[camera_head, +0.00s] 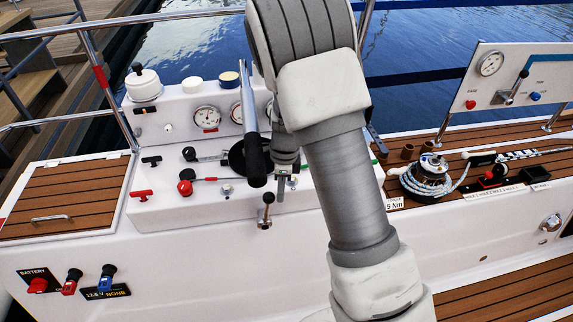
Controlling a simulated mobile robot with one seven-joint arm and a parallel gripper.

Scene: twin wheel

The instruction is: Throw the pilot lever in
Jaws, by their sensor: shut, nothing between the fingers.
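My gripper (282,190) hangs over the white console (165,222), partly hidden behind my own arm. Its fingers look shut and hold nothing. No readable label tells which lever is the pilot lever. A long metal lever with a black grip (254,155) stands left of my gripper. A black-and-grey lever (190,154) lies farther left, with a red knob (185,187) below it. My arm hides the console's right part.
Round gauges (207,117) line the console's back. A rope-wrapped winch (430,178) and a gauge panel (520,80) stand right. Battery switches (38,285) are on the lower front wall. A metal rail (100,75) runs behind, with water beyond.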

